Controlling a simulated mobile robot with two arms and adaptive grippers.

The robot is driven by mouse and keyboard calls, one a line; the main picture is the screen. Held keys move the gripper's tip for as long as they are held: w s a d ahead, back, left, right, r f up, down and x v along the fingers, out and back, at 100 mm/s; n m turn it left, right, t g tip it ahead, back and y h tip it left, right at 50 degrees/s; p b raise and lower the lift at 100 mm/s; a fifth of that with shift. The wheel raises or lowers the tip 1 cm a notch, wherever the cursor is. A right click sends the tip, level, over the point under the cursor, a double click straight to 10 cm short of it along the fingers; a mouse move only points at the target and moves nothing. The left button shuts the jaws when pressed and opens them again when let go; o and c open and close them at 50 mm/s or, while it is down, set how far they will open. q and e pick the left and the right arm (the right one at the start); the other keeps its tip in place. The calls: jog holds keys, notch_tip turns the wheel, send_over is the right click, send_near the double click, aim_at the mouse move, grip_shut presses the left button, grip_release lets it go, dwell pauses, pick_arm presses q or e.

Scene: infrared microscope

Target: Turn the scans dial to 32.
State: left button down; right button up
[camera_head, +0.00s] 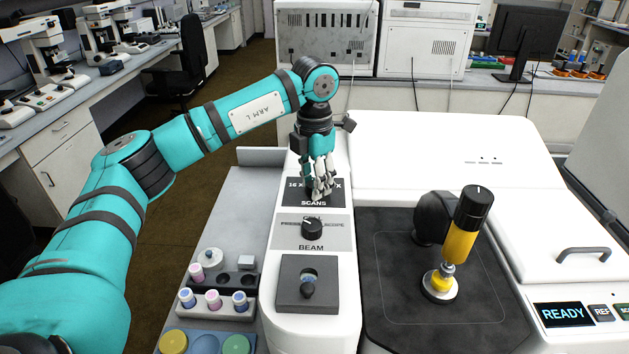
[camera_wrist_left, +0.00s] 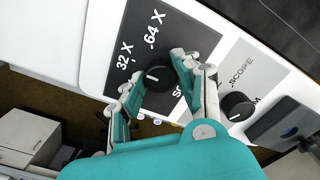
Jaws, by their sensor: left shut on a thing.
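The scans dial (camera_wrist_left: 158,90) is a black round knob on a dark panel, with a short white mark on its top. White "32 X" and "64 X" labels stand beside it in the left wrist view. I cannot tell exactly which label the mark points at. My left gripper (camera_head: 322,190) reaches down over the scans panel (camera_head: 294,200), and its fingers hide most of the dial in the head view. In the left wrist view my left gripper (camera_wrist_left: 158,82) has its fingers on either side of the dial, shut on it. My right gripper is not in view.
The beam dial (camera_head: 312,229) is close in front of the scans panel. Vials stand in a rack (camera_head: 250,310) at left. A yellow and black piece (camera_head: 461,240) rises from the dark stage at right.

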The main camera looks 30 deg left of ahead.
pick_arm(q)
jog(key=c, duration=0.9)
grip_release()
jog(key=shift+c, duration=0.2)
notch_tip(320, 180, up, 12)
